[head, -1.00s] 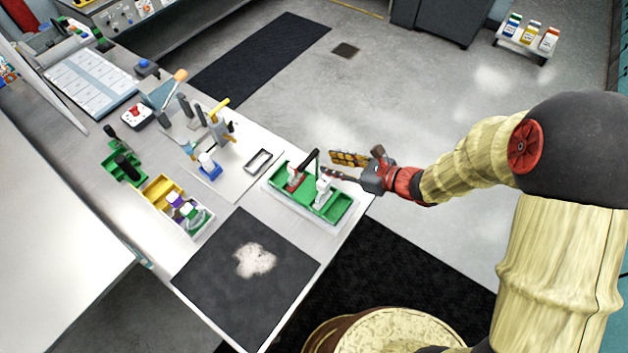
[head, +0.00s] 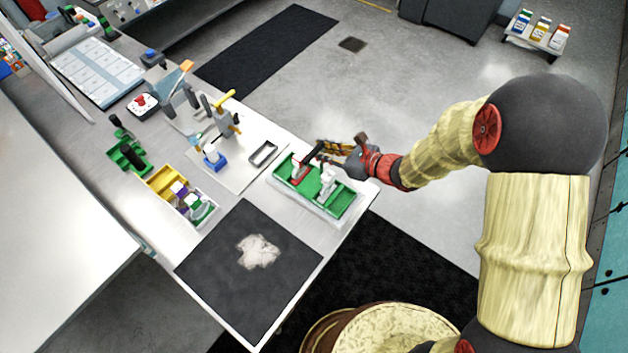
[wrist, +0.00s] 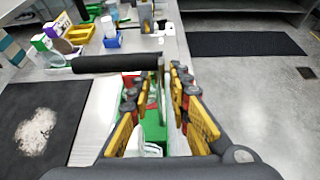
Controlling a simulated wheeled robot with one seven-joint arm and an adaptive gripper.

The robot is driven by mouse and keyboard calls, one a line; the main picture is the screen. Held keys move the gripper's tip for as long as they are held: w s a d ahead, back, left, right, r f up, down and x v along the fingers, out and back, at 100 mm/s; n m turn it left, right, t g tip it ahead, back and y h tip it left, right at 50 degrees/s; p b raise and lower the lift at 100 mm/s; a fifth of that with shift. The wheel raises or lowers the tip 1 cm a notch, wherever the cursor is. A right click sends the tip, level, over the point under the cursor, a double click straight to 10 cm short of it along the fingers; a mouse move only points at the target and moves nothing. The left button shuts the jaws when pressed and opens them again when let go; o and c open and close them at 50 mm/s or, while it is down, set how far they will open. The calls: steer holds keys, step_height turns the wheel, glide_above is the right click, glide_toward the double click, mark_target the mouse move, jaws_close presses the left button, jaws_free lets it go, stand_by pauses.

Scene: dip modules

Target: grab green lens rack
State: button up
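A green rack (head: 325,199) with a black bar handle (head: 312,154) and white and red parts stands in a pale tray at the table's right end. In the wrist view, the black handle (wrist: 113,64) lies crosswise just beyond my fingertips, its right end in line with the gap. Green rack surface (wrist: 155,128) shows between the fingers, partly hidden by them. My gripper (head: 322,149) is open beside the handle, above the rack's far side. It also shows in the wrist view (wrist: 160,76). Contact with the handle cannot be told. Another green rack (head: 130,158) with a dark handle stands far left.
A yellow bin (head: 165,179) and bottles (head: 190,200) stand left of centre. A small metal frame (head: 264,153) lies behind the green rack. A dark mat (head: 215,275) with a pale patch covers the table's front. Open floor lies to the right.

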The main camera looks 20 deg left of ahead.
jaws_close()
stand_by(0.8)
